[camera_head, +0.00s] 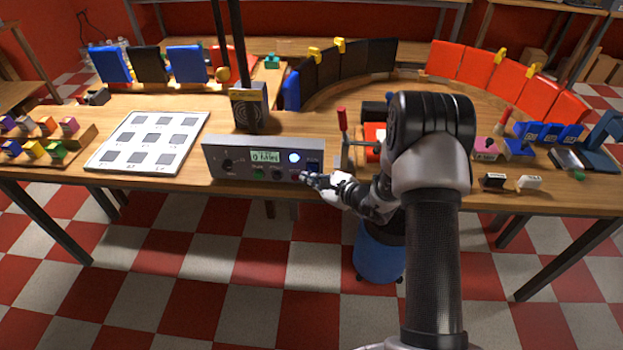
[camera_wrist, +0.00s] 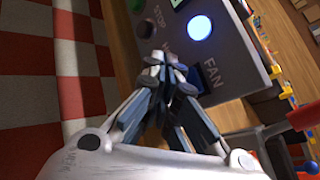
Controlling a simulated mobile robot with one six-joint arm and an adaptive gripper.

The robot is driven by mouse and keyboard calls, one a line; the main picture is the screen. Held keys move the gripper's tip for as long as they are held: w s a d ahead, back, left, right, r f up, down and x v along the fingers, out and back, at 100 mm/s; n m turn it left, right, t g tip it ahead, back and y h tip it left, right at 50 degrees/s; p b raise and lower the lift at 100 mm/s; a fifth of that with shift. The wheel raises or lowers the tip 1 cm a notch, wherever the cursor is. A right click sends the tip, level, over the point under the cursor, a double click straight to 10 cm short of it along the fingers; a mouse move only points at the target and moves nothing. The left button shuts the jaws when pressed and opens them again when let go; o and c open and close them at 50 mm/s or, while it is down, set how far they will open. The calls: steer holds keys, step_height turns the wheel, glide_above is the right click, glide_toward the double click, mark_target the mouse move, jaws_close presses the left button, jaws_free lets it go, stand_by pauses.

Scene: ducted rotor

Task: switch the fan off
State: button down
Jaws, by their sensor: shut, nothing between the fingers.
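The grey control panel (camera_head: 225,150) stands at the front edge of the table, with a small display (camera_head: 265,156), a dark knob (camera_head: 227,164) and several buttons. A round lamp (camera_head: 293,157) near its right end glows bluish white; it also shows in the wrist view (camera_wrist: 199,28). My gripper (camera_head: 306,176) is shut and empty in front of the panel's lower right part. Its fingertips (camera_wrist: 166,66) are close to the switch; I cannot tell whether they touch it.
A white board with dark squares (camera_head: 113,142) lies left of the panel. A dark box with a round pattern (camera_head: 247,106) stands behind it. A red-handled clamp (camera_head: 342,122) is just right of the panel. The floor in front is clear except for a blue bin (camera_head: 379,262).

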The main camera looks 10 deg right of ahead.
steer(key=shift+w+d+f+b, duration=0.1)
steer(key=shift+w+f+b, duration=0.15)
steer(key=shift+w+b, duration=0.1)
stand_by(0.5)
stand_by(0.3)
steer(key=shift+s+a+r, duration=0.25)
steer(key=shift+s+r, duration=0.15)
steer(key=shift+s, duration=0.35)
steer(key=s, duration=0.1)
steer(key=s+a+r, duration=0.1)
steer(key=s, duration=0.1)
steer(key=s+r, duration=0.1)
steer(key=shift+s+a+p, duration=0.15)
steer(key=shift+a+p, duration=0.05)
steer(key=shift+p, duration=0.1)
stand_by(0.3)
